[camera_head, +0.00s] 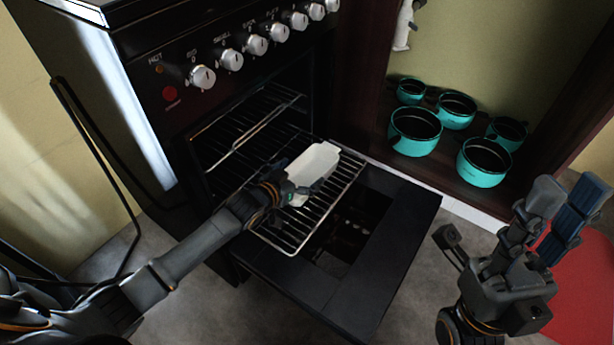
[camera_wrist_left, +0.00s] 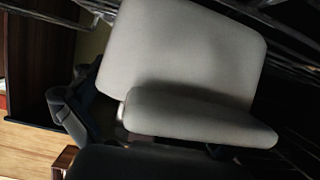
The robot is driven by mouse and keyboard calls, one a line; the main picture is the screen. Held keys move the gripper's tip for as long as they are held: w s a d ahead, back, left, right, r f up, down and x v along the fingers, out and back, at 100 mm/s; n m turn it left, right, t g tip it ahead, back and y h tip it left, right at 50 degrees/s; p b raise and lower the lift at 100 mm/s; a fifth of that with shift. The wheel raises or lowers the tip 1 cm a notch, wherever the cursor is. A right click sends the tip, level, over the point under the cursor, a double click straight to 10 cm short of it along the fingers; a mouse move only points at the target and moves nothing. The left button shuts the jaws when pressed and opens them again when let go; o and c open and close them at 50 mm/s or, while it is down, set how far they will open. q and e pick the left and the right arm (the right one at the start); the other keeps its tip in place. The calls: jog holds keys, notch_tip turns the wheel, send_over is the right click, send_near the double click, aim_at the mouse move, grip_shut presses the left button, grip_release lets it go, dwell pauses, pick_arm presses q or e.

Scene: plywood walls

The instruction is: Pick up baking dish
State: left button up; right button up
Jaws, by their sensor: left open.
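The baking dish (camera_head: 314,166) is white and rectangular, and it rests on the pulled-out wire rack (camera_head: 328,206) of the oven (camera_head: 250,95). My left gripper (camera_head: 296,190) is open at the near end of the dish, where it hides part of it. In the left wrist view the dish (camera_wrist_left: 185,50) fills the middle, very close, with a gripper finger (camera_wrist_left: 75,115) beside its left edge. I cannot tell whether the finger touches it. My right gripper (camera_head: 540,215) is at the right, away from the dish, with its fingers spread and nothing between them.
The oven door (camera_head: 385,250) is folded down below the rack. Several teal pots (camera_head: 415,130) stand on a low shelf to the right of the oven. A red surface (camera_head: 585,280) lies at the lower right, behind my right gripper. Bare grey floor (camera_head: 400,315) shows in front.

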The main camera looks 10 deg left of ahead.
pick_arm(q)
jog(key=c, duration=1.3)
jog(key=shift+r, duration=0.1)
jog(key=shift+c, duration=0.2)
jog(key=shift+r, duration=0.15)
